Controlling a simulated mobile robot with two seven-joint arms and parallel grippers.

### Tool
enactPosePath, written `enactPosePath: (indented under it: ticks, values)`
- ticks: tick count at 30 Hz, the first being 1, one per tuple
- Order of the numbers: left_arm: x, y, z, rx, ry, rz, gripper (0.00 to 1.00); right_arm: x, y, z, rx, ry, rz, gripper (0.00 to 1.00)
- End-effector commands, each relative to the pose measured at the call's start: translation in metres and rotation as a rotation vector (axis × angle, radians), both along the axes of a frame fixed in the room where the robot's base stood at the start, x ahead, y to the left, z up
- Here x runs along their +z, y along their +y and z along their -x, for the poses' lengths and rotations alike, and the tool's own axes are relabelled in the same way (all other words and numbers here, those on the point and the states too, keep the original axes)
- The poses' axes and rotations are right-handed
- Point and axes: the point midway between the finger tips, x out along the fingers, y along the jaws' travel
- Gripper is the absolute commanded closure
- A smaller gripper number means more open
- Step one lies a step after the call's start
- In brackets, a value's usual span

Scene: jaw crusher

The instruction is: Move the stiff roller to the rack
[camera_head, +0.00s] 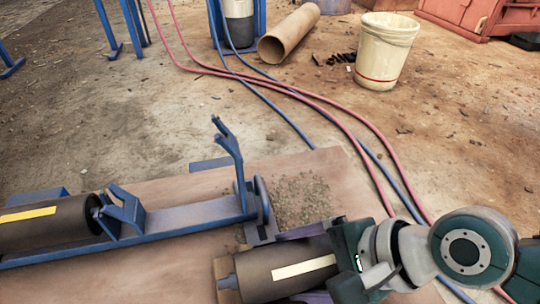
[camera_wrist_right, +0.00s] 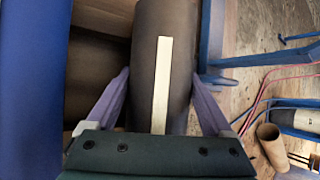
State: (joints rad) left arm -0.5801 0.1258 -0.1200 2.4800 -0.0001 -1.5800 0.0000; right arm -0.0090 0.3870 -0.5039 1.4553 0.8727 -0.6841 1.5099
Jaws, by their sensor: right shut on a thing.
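A dark roller (camera_head: 285,268) with a pale yellow stripe lies between the purple fingers of my right gripper (camera_head: 312,264). The gripper is shut around its body. The wrist view shows the same roller (camera_wrist_right: 160,60) with a finger on each side, at the right gripper (camera_wrist_right: 162,103). Another dark roller (camera_head: 45,222) with a yellow stripe sits in the blue frame (camera_head: 180,218) at the left. I cannot make out for certain which thing is the rack. My left gripper is out of view.
The brown board (camera_head: 345,190) under the blue frame has loose grit (camera_head: 300,197) on it. Red and blue hoses (camera_head: 335,105) cross the ground behind. A white bucket (camera_head: 385,50) and a brown pipe (camera_head: 290,33) stand and lie farther back. The middle ground is mostly clear.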

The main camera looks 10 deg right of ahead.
Motion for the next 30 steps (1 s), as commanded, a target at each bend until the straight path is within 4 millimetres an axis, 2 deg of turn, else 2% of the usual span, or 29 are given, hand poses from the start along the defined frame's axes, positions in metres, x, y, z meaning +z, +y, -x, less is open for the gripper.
enactPosePath:
  ticks: [3,4,7,22,26,30]
  values:
    - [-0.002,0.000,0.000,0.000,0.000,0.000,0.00,-0.001,0.001,-0.002,-0.001,-0.006,-0.003,1.00]
    - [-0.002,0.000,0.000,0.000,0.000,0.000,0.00,-0.001,0.001,-0.002,-0.001,-0.006,-0.003,0.13]
    - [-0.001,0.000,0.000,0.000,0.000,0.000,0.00,-0.001,0.001,-0.002,-0.001,-0.005,-0.003,0.02]
    - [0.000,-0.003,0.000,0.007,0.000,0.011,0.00,-0.003,-0.002,0.003,0.002,0.007,0.005,0.00]
    - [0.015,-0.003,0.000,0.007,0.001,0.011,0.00,0.012,-0.010,0.008,0.001,0.006,0.004,0.00]
    - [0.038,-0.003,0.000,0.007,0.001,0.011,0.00,0.037,-0.024,0.019,0.000,0.005,0.004,0.00]
